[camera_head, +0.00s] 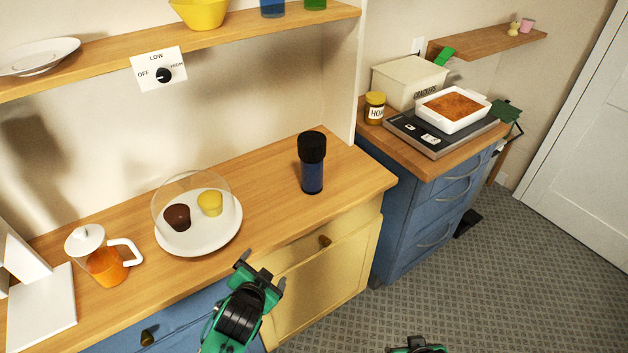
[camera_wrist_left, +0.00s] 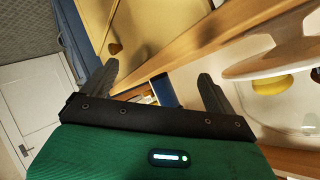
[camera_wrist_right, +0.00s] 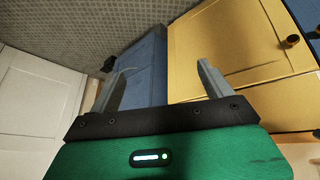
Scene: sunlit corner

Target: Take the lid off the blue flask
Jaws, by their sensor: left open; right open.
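The blue flask (camera_head: 312,177) stands upright on the wooden counter, near its right end. Its black lid (camera_head: 312,146) sits on top. My left gripper (camera_head: 259,270) is open and empty, in front of the counter's front edge, left of and nearer than the flask. In the left wrist view its fingers (camera_wrist_left: 157,84) are apart, with a dark blue shape behind them that I cannot surely identify. My right gripper (camera_head: 417,345) barely shows at the bottom edge of the head view. In the right wrist view its fingers (camera_wrist_right: 163,85) are apart and empty, facing cabinet fronts.
Left of the flask, a white plate (camera_head: 224,240) holds two muffins under a clear dome. A jug of orange liquid (camera_head: 105,266) stands further left. A wooden shelf (camera_head: 230,38) hangs above. The counter around the flask is clear. A lower counter with a scale (camera_head: 425,138) lies right.

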